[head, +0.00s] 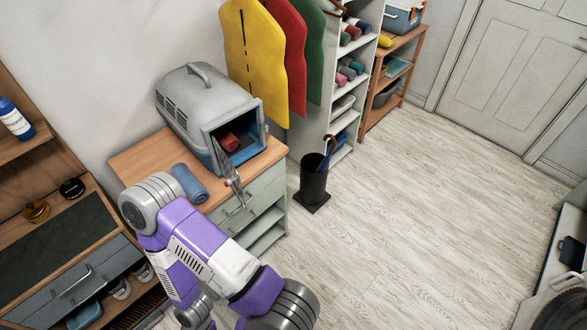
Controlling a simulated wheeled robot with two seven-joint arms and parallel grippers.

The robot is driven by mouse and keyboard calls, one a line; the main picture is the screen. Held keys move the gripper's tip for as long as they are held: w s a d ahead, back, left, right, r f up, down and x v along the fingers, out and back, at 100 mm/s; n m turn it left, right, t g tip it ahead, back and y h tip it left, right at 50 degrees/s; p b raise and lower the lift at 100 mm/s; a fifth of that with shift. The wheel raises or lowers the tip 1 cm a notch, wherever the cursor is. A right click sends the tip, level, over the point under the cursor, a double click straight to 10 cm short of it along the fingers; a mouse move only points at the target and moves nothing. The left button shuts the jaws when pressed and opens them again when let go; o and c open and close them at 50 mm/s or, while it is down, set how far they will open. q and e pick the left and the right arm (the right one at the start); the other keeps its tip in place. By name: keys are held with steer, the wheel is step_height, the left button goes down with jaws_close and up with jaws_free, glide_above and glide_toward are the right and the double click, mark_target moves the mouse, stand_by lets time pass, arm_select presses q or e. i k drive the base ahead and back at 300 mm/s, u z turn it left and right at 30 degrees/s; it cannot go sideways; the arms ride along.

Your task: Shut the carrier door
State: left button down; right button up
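The pet carrier (205,100) has a grey top and a bluish lower shell, and stands on a small wooden-topped cabinet. Its front opening faces the lower right and is uncovered. A dark red item (229,141) lies inside. The carrier door (228,178) is a thin wire panel seen nearly edge-on. It stands swung open at the left side of the opening and sticks out past the cabinet's front edge. A purple and white arm of mine fills the lower left, close to the door. Neither of my grippers shows.
A rolled blue towel (189,184) lies on the cabinet top (143,160) left of the door. A dark umbrella stand (314,182) is right of the cabinet. Yellow, red and green garments (254,50) hang behind the carrier. The floor (430,210) to the right is clear.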

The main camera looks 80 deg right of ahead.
mark_target(229, 181)
steer(key=z, duration=2.05)
steer(key=i, duration=0.5)
steer(key=z, duration=0.1)
steer(key=k, duration=0.35)
steer(key=u, duration=0.05)
